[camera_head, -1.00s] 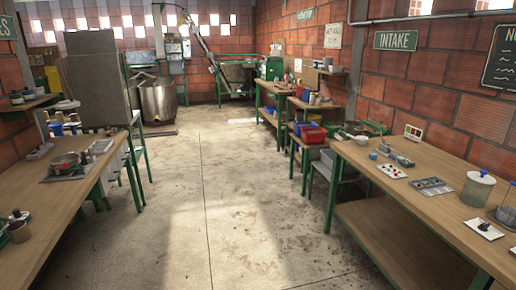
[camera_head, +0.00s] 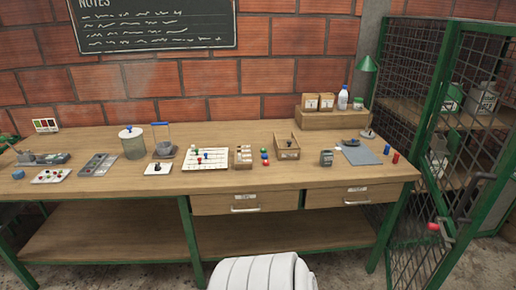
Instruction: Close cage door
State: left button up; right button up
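The cage (camera_head: 408,60) stands at the right, with green framing and dark wire mesh. A green-framed mesh door (camera_head: 420,255) shows at its front, angled towards me. The door appears to stand open, as shelves with items show beyond it to the right. The right part of the cage is cut off by the picture edge. Neither of my grippers shows.
A long wooden workbench (camera_head: 110,190) with drawers fills the left and middle, its right end close to the cage. Small trays, jars and bottles stand on it. A white ribbed shape (camera_head: 262,272) is at the bottom centre. Little bare floor shows.

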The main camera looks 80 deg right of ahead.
aim_at(440, 144)
jog(key=z, duration=4.1)
jog(key=i, duration=1.65)
jog(key=k, duration=0.5)
jog(key=u, duration=1.3)
jog(key=i, duration=0.95)
jog(key=z, duration=1.5)
